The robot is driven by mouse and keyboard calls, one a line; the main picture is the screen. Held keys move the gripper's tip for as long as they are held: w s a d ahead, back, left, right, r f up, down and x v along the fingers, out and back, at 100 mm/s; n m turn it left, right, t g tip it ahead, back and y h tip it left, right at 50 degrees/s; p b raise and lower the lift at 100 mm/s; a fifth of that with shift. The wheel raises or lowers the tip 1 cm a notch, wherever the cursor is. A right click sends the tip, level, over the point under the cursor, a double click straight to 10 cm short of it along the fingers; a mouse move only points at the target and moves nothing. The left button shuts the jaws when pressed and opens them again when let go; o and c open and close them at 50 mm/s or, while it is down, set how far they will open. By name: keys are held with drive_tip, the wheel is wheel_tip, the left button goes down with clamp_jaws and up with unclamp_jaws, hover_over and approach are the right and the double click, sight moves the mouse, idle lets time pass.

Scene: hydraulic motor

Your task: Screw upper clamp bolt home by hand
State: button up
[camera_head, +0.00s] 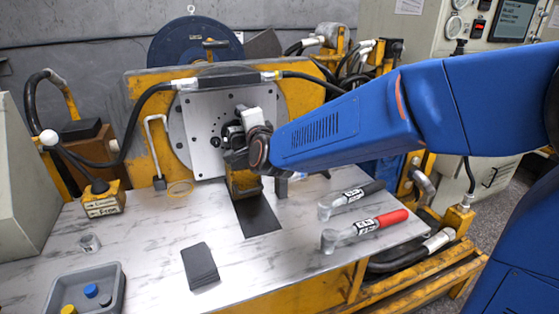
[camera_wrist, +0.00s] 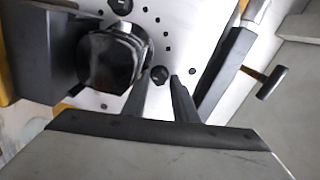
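A white mounting plate (camera_head: 205,125) with small holes stands upright at the motor stand; it also fills the upper middle of the wrist view (camera_wrist: 190,30). In the wrist view, a dark bolt head (camera_wrist: 159,73) lies against the plate, and another dark round bolt head (camera_wrist: 121,6) is near the top edge. I cannot tell which is the upper clamp bolt. My gripper (camera_wrist: 158,79) has its two dark fingers apart, tips at either side of the nearer bolt head. Whether they touch it is unclear. In the head view my gripper (camera_head: 238,155) hides this spot.
A black round fitting (camera_wrist: 112,62) sits close left of the fingers, and a dark bar (camera_wrist: 222,72) close right. On the bench lie a red-handled tool (camera_head: 375,224), a black-handled tool (camera_head: 350,199), a black block (camera_head: 200,265) and a grey tray (camera_head: 58,288). The front middle bench is mostly clear.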

drive_tip(key=n, duration=0.5)
drive_tip(key=shift+n, duration=0.4)
drive_tip(key=n, duration=1)
drive_tip(key=shift+a+n, duration=0.1)
drive_tip(key=shift+n, duration=0.2)
drive_tip(key=n, duration=0.5)
drive_tip(key=v, duration=1.7)
drive_tip(key=shift+d, duration=0.2)
